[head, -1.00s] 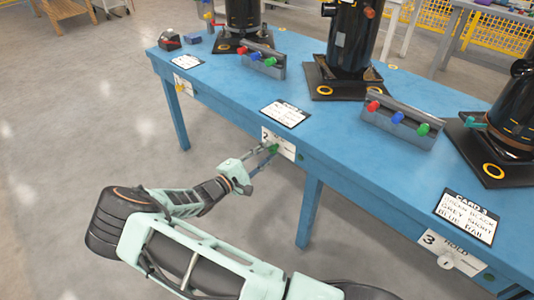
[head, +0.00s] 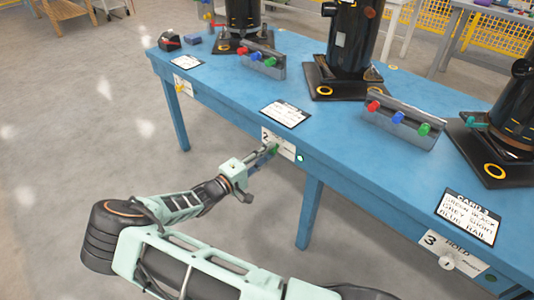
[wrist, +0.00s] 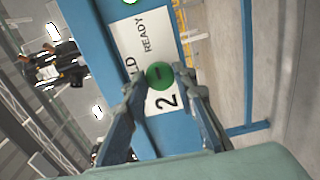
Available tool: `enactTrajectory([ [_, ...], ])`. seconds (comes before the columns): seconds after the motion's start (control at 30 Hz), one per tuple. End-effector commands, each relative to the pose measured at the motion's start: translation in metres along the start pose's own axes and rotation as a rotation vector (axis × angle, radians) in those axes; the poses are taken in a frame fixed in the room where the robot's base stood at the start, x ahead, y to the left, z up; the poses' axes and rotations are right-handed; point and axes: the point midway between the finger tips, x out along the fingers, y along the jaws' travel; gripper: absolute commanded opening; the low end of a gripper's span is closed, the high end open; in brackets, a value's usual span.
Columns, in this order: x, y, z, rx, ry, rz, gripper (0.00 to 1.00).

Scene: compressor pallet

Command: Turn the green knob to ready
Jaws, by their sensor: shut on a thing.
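The green knob (wrist: 159,75) sits on the white plate marked 2 (wrist: 140,45), which bears the words READY and HOLD, the latter partly hidden by a finger. The dark bar on the knob's face lies nearly level in the wrist view; I cannot tell which word it points to. My gripper (wrist: 160,84) is shut on the knob, one finger on each side. In the head view my gripper (head: 266,156) reaches the knob (head: 275,149) at the table's front edge. A small lamp (head: 300,158) right of the plate glows pale green; its edge shows in the wrist view (wrist: 132,2).
The blue table (head: 330,150) carries black compressors (head: 350,45), racks with red, blue and green knobs (head: 400,122), and cards (head: 284,113). Plate 3 (head: 455,252) with a pale knob is at the right. Its leg (head: 309,210) stands near my arm. The floor at left is clear.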

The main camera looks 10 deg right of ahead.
Motion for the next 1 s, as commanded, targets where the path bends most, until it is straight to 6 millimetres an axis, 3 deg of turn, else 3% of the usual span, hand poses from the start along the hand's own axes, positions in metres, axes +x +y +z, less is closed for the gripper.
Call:
enactTrajectory([
  [0.27,0.000,0.000,0.000,0.002,0.001,-0.001,0.01],
  [0.3,0.000,0.000,0.000,0.002,0.001,-0.001,0.28],
  [0.47,0.000,0.000,0.000,0.001,0.000,0.000,0.43],
  [0.77,-0.002,0.000,0.000,0.000,0.001,0.000,0.43],
  [0.87,-0.011,0.000,-0.001,0.001,0.003,-0.001,0.43],
  [1.0,-0.036,-0.001,-0.002,0.001,0.004,-0.003,0.43],
])
